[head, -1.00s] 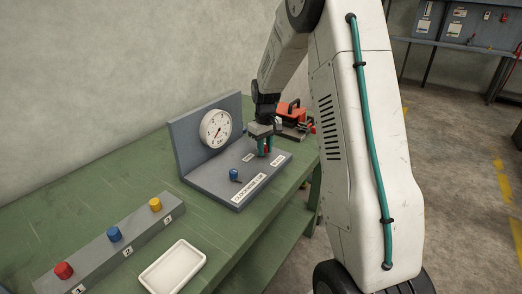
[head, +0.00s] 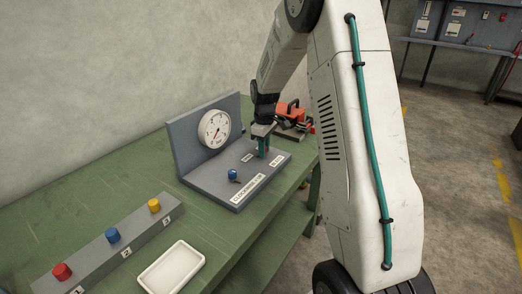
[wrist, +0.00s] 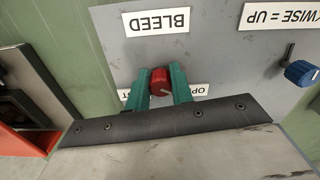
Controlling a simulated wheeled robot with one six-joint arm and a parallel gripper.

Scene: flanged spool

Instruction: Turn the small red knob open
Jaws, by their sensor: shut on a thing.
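The small red knob (wrist: 160,83) shows in the wrist view below the BLEED label (wrist: 157,22), with a pale pointer mark on its face. My gripper (wrist: 161,90) has its two green fingers on either side of the knob, shut on it. In the head view my gripper (head: 263,150) reaches down to the right part of the grey panel (head: 215,186), and its fingers hide the red knob. A second label by the fingertips is partly covered.
A blue knob (head: 233,175) and a round white gauge (head: 214,127) are on the same panel, left of my gripper. An orange-red object (head: 289,112) stands close behind. A block with red, blue and yellow buttons (head: 130,240) and a white tray (head: 172,268) are at the left front.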

